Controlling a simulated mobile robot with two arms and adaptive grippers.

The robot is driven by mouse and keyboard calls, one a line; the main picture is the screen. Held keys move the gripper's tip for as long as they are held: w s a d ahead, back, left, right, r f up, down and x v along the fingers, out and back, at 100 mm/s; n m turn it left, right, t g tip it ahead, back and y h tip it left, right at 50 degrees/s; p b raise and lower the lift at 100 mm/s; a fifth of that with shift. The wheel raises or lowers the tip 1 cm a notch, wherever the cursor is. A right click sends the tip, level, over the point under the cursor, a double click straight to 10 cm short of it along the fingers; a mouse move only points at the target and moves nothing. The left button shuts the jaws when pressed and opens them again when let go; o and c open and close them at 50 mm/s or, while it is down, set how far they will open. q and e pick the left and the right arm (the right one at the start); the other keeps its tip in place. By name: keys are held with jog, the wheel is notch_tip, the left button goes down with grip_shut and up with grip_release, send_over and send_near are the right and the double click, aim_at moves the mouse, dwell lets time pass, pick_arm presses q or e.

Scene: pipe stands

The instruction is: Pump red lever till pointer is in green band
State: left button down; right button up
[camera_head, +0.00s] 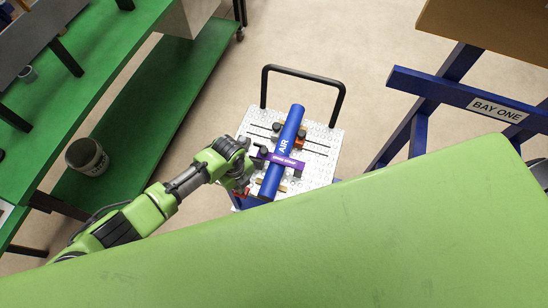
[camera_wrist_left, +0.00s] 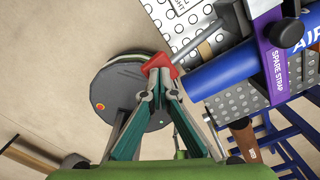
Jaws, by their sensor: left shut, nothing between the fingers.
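The red lever end (camera_wrist_left: 160,66) shows in the left wrist view beside the edge of a perforated plate. A grey rod runs from near it toward the upper right. My left gripper (camera_wrist_left: 160,88) is shut and empty, its fingertips right at the red end; I cannot tell whether they touch it. In the head view my left gripper (camera_head: 243,186) is at the left edge of the cart's perforated plate (camera_head: 322,140), partly hidden by my wrist. No gauge pointer or green band can be made out. My right gripper is not in view.
A blue pipe (camera_head: 292,128) marked AIR lies across the plate under a purple strap (camera_head: 284,160). The cart has a black handle (camera_head: 304,72). A green shelf bench (camera_head: 130,110) with a bucket (camera_head: 87,156) stands left; a blue BAY ONE stand (camera_head: 440,88) stands right. Floor between is clear.

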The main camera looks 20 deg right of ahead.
pick_arm(q)
jog(key=shift+f+b, duration=1.95)
jog(key=shift+f, duration=0.55)
notch_tip(320, 180, up, 7)
jog(key=p, duration=0.6)
jog(key=shift+p, duration=0.3)
jog(key=shift+r, duration=0.15)
notch_tip(320, 180, up, 5)
jog(key=p, duration=0.4)
jog(key=shift+p, duration=0.3)
